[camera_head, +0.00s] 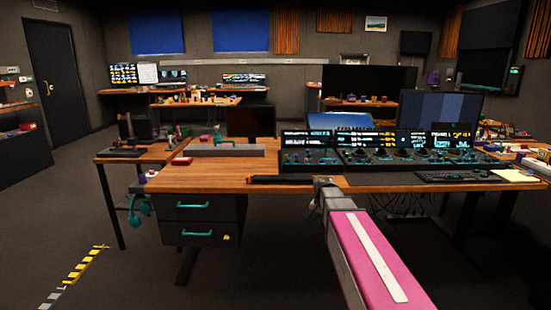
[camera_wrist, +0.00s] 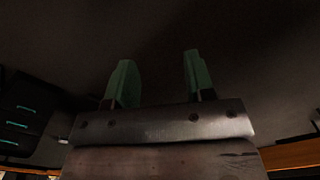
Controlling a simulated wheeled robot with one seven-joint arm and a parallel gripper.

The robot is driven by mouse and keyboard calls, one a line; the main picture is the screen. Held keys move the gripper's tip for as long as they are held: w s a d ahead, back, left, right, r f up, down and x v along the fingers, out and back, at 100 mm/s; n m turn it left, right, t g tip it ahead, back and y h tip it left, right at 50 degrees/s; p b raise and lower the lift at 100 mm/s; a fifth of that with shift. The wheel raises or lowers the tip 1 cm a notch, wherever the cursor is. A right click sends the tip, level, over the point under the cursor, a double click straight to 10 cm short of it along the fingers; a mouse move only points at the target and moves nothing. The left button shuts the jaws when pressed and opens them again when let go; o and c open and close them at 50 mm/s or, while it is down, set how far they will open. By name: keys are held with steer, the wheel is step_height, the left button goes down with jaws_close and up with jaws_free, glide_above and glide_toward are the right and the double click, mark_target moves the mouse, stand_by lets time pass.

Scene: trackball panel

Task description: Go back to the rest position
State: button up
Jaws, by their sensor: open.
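My gripper (camera_wrist: 158,72) shows in the wrist view with its two green fingers apart and nothing between them. Behind the fingers is only a dark, blurred surface. In the head view my pink arm reaches forward from the lower right, and its far end overlaps the front edge of the wooden desk (camera_head: 215,177). The fingers cannot be made out there. The trackball panel (camera_head: 395,158), a dark console with lit screens and knobs, stands on the desk beyond my arm.
A drawer unit (camera_head: 200,220) with teal handles stands under the desk; dark drawers (camera_wrist: 20,125) also show in the wrist view. A keyboard (camera_head: 455,177) and monitors stand on the desk's right. The floor at left is open, with a yellow-striped marking (camera_head: 85,265).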

steer(key=s+f+n, duration=0.3)
steer(key=s+f, duration=0.2)
steer(key=s, duration=0.3)
steer(key=s+f+n, duration=0.3)
steer(key=s+f, duration=0.1)
steer(key=s, duration=0.5)
steer(key=shift+f, duration=0.4)
